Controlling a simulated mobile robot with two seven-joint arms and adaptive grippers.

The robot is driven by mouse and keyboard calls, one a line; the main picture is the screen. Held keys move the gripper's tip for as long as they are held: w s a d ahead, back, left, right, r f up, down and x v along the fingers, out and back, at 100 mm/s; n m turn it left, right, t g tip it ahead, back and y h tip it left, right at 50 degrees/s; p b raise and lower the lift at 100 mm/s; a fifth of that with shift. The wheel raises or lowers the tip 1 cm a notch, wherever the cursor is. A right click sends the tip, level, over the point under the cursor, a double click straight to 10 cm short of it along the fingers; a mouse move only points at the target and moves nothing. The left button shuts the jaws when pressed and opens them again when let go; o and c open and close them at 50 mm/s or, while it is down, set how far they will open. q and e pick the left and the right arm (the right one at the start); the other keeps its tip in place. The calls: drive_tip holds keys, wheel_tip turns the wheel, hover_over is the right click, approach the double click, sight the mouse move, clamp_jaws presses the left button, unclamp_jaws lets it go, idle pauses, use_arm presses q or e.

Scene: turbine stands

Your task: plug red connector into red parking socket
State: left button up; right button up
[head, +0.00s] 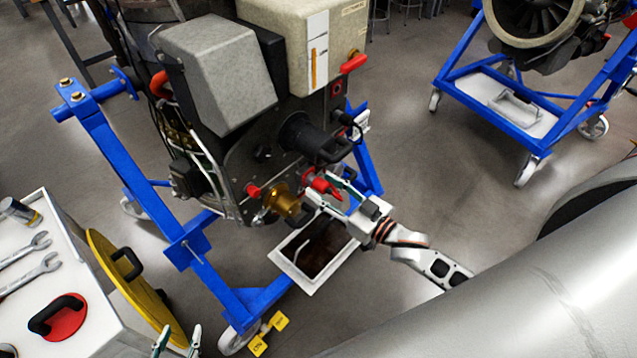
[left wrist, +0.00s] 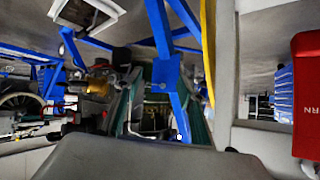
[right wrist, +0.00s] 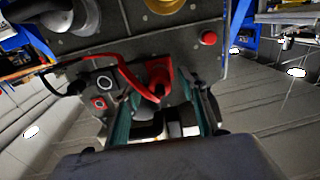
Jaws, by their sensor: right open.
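The red connector (head: 321,185) is at the lower front of the turbine unit. In the right wrist view the red connector (right wrist: 158,75) points toward my gripper, against the dark panel. My right gripper (head: 338,190) is open, with its fingers (right wrist: 163,110) on either side of the connector; contact cannot be told. A round port with a red ring (right wrist: 98,102) shows left of the connector; whether it is the red parking socket is unclear. My left gripper (head: 178,341) is open and empty at the bottom edge of the head view; it also shows in the left wrist view (left wrist: 160,105).
A blue stand (head: 115,150) carries the turbine unit. A brass fitting (head: 283,200) and a red knob (head: 253,190) sit close to the connector. A white tray (head: 312,287) lies below. A tool cart (head: 100,300) stands at left, and a large grey cylinder (head: 520,290) at lower right.

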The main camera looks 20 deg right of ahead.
drive_tip(key=shift+p, duration=0.5)
idle(0.7)
drive_tip(key=shift+c, duration=0.4)
clamp_jaws()
